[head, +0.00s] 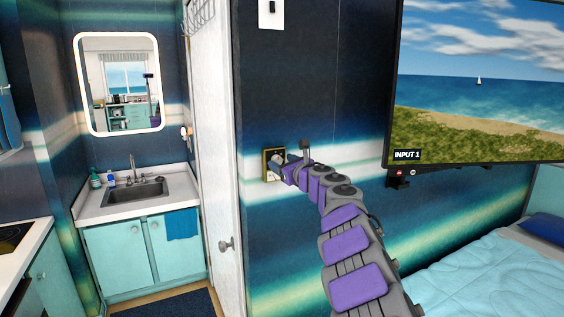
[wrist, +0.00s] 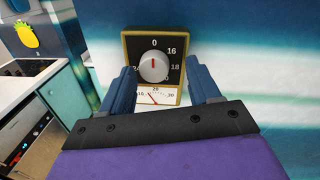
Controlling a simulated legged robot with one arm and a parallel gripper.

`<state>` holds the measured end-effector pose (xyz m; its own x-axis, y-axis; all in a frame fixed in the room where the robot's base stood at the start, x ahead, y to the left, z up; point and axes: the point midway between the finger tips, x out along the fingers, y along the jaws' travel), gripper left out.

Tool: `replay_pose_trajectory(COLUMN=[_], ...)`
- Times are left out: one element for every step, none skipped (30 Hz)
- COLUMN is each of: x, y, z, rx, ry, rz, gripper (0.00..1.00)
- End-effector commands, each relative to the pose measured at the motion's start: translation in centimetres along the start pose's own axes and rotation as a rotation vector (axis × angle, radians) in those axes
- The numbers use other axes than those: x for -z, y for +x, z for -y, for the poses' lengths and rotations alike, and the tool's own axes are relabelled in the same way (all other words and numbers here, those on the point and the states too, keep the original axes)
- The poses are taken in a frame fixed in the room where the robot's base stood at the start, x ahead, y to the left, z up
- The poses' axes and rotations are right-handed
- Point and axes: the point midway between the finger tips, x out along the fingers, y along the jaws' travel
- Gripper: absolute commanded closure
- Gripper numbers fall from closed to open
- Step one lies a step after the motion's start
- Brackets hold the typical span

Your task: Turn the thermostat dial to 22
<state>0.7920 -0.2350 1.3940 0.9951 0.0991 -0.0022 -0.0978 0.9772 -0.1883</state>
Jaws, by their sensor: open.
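The thermostat (wrist: 127,40) is on the wall, a black panel in a gold frame. Its round white dial (wrist: 153,66) has a red mark that points up at 0. The marks 16 and 18 show on the right; the lower numbers are partly hidden. A small white gauge (wrist: 155,97) below reads 10, 20, 30. My gripper (wrist: 160,68) is open, with one blue finger on each side of the dial and a gap to it; whether it touches is unclear. In the head view the thermostat (head: 266,156) is partly behind my gripper (head: 279,166).
A large television (head: 470,80) hangs to the right, above a bed (head: 480,270). A white door (head: 215,150) is left of the thermostat. A sink (head: 135,190) stands further left. The wall around the thermostat is mostly clear.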

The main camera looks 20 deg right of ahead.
Motion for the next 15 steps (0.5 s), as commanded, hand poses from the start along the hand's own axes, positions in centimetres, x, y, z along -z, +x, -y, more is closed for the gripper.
replay_pose_trajectory(x=[-0.08,-0.10,-0.10,-0.13,-0.17,-0.23,-0.27,-0.30,-0.34,-0.34,-0.34,-0.31,-0.29,-0.24,-0.19], y=[0.16,0.20,0.24,0.26,0.29,0.31,0.32,0.33,0.34,0.34,0.33,0.33,0.31,0.30,0.29], z=[-0.17,-0.21,-0.23,-0.28,-0.39,-0.52,-0.61,-0.68,-0.74,-0.75,-0.74,-0.67,-0.60,-0.52,-0.39], rx=[-0.001,-0.001,-0.001,-0.001,-0.001,-0.001,-0.002,-0.002,-0.002,-0.002,-0.002,-0.002,-0.002,-0.002,-0.002], ry=[-0.001,-0.001,-0.002,-0.003,-0.004,-0.005,-0.006,-0.006,-0.007,-0.007,-0.007,-0.006,-0.006,-0.005,-0.004], rz=[0.000,0.000,0.000,0.000,0.000,0.000,0.001,0.000,0.001,0.000,0.001,0.001,0.001,0.001,0.001], gripper=[0.38,0.38,0.38,0.38,0.38,0.38,0.38,0.38,0.38,0.38,0.38,0.42,0.45,0.48,0.52])
